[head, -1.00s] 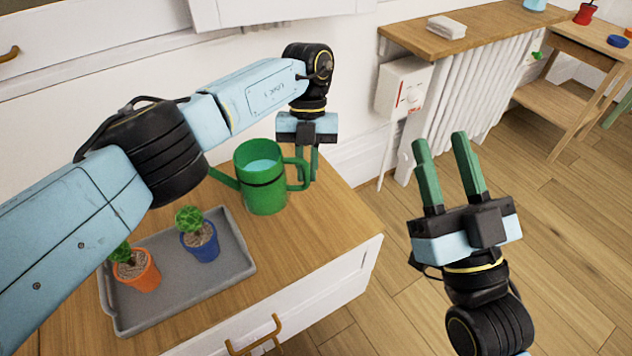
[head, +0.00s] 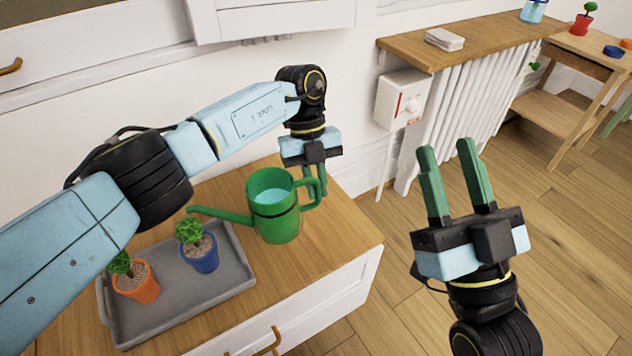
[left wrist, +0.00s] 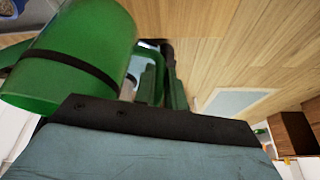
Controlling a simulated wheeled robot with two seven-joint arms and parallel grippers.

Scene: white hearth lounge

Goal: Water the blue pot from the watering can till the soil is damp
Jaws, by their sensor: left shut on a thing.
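The green watering can (head: 273,222) has a dark band and water inside. It is tilted slightly, its spout pointing left at the blue pot's plant. My left gripper (head: 316,190) is shut on the can's handle, which also shows in the left wrist view (left wrist: 150,62) beside the can's body (left wrist: 75,60). Whether the can touches the tabletop is hard to tell. The blue pot (head: 203,259) holds a small green plant and light brown soil, and stands on the grey tray (head: 190,308). My right gripper (head: 453,180) is open and empty, over the floor at right.
An orange pot (head: 139,284) with a plant stands on the tray, left of the blue pot. The wooden cabinet top (head: 330,241) is clear to the right of the can. A wall box (head: 402,97) and radiator (head: 455,110) are behind.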

